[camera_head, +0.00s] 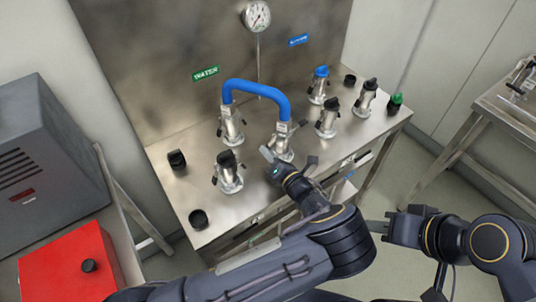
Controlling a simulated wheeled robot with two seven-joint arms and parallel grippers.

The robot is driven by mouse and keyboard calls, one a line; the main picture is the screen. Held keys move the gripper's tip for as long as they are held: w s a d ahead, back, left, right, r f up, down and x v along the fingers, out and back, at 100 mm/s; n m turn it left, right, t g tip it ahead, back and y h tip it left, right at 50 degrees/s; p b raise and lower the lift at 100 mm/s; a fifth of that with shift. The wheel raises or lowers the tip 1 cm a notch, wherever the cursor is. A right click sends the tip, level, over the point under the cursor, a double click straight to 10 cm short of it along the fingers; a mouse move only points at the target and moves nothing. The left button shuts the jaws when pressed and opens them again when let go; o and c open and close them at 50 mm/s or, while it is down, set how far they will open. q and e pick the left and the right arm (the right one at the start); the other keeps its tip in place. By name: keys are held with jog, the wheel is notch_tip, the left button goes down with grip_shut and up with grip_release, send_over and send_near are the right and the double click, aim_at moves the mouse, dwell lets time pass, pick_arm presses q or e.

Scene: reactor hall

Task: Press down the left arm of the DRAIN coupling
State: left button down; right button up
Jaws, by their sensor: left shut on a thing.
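A blue hose (257,88) arches between two silver couplings on the steel bench. One of its ends is in the left coupling (231,127), the other in the front coupling (281,142). My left gripper (286,160) is at the foot of the front coupling, shut on what seems to be one of its arms; the fingers partly hide the contact. I cannot read which coupling is marked DRAIN. My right gripper (378,229) is off the bench's front right, away from the couplings, and its jaw opening is unclear.
Other black-capped couplings (228,173) stand on the bench (185,205), with a blue-capped one (319,85) and a green cap (396,100) at right. A gauge (257,16) and labels are on the back panel. A red box (65,270) is at lower left, a side table (500,118) at right.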

pick_arm(q)
jog(key=n+b, duration=0.1)
jog(key=f+b, duration=0.1)
jog(key=n+b, duration=0.1)
jog(key=shift+w+d+f+n+b, duration=0.25)
jog(key=shift+d+n+b, duration=0.05)
jog(key=shift+d, duration=0.1)
jog(key=b, duration=0.1)
jog(key=n, duration=0.1)
jog(key=n+b, duration=0.1)
jog(key=shift+w+d+f+b, duration=0.2)
jog(key=shift+w+d+b, duration=0.05)
jog(key=shift+d+b, duration=0.1)
jog(key=shift+w+d+n+b, duration=0.15)
jog(key=shift+n+b, duration=0.2)
jog(key=shift+n, duration=0.25)
jog(key=shift+r, duration=0.1)
jog(key=c, duration=1.5)
grip_release()
jog(key=shift+c, duration=0.2)
jog(key=shift+r, duration=0.1)
